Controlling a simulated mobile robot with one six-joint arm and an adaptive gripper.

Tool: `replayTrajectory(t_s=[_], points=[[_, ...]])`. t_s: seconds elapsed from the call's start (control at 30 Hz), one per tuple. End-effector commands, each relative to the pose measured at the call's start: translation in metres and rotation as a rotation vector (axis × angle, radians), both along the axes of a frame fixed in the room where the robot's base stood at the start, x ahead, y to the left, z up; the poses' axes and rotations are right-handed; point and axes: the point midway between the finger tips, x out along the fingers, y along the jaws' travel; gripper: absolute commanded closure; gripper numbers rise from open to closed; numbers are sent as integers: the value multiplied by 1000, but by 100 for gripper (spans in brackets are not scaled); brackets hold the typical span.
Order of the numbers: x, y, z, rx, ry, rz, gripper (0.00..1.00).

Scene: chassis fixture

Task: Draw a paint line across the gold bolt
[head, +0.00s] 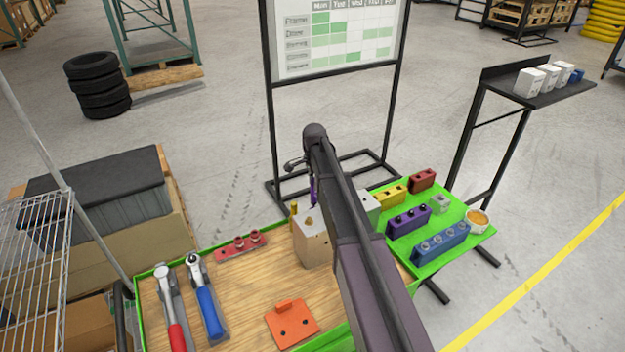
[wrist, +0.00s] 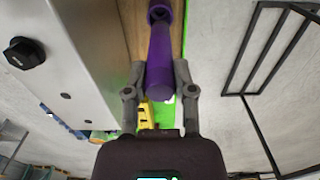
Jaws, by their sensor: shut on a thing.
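My gripper (wrist: 160,80) is shut on a purple paint marker (wrist: 164,50), with one grey finger on each side of it. In the head view the marker (head: 313,190) hangs just above the pale metal block (head: 316,247), and my arm hides most of the gripper. A small gold bolt (head: 309,221) shows on the block's top, below the marker and apart from it. Another gold piece (head: 294,208) stands at the block's back left edge. In the wrist view a metal block (wrist: 62,70) with a black bolt (wrist: 25,53) fills the left side; no gold bolt is clear there.
The wooden bench top (head: 250,300) carries a red-handled tool (head: 172,310), a blue-handled tool (head: 207,300), a red socket rail (head: 241,245) and an orange bracket (head: 292,323). A green shelf (head: 470,240) at right holds coloured blocks. A whiteboard (head: 335,40) stands behind.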

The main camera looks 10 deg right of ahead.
Motion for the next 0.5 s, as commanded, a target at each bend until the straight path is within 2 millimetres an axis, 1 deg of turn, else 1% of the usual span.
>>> replayTrajectory(t_s=[0.17, 0.27, 0.5], points=[[0, 0, 15, 0, 1, 0, 100], [0, 1, 27, 0, 1, 0, 100], [0, 1, 66, -1, 3, 0, 100]])
